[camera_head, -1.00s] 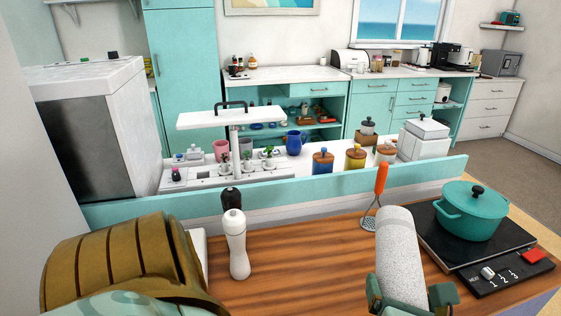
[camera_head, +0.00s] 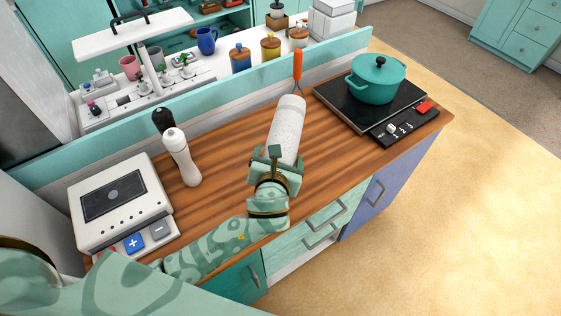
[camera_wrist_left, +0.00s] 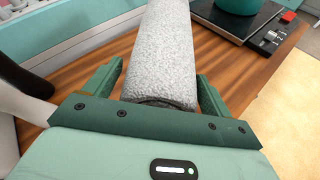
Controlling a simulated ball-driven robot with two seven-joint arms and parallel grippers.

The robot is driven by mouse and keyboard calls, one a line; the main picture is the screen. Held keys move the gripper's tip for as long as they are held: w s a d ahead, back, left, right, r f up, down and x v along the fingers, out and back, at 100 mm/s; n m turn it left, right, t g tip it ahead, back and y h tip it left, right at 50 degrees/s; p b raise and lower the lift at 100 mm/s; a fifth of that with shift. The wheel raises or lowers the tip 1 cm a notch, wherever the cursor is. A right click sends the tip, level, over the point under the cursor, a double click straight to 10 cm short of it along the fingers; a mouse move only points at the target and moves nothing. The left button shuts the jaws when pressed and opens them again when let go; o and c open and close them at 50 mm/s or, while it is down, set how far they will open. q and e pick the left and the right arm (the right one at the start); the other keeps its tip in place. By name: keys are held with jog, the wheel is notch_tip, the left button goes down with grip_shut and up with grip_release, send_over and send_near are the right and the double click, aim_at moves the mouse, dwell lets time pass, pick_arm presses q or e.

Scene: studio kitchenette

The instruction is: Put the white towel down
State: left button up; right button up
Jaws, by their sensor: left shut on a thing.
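The white towel (camera_head: 286,130) is a rolled, speckled cylinder over the wooden counter (camera_head: 232,165). My left gripper (camera_head: 277,165) is shut on its near end, with one finger on each side. In the left wrist view the towel (camera_wrist_left: 168,50) lies between the fingers and points away from the palm. I cannot tell whether its underside touches the counter. The right gripper is not in view.
A white and a black shaker (camera_head: 182,158) stand left of the towel, beside a white device with buttons (camera_head: 122,200). An orange-handled utensil (camera_head: 297,66) is behind it. A teal pot (camera_head: 377,82) sits on the black hob (camera_head: 335,95) at right. Bare wood surrounds the towel.

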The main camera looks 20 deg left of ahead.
pick_arm(q)
jog(key=w+f+b, duration=0.1)
jog(key=w+f, duration=0.1)
jog(key=w+a+f+b, duration=0.1)
jog(key=w+f, duration=0.1)
jog(key=f, duration=0.1)
jog(key=shift+w+f+b, duration=0.25)
jog(key=shift+w+b, duration=0.05)
jog(key=f, duration=0.1)
jog(key=f+b, duration=0.2)
jog(key=shift+w+a+f, duration=0.15)
jog(key=shift+w+f, duration=0.1)
jog(key=shift+f, duration=0.1)
jog(key=shift+r, duration=0.1)
jog(key=o, duration=1)
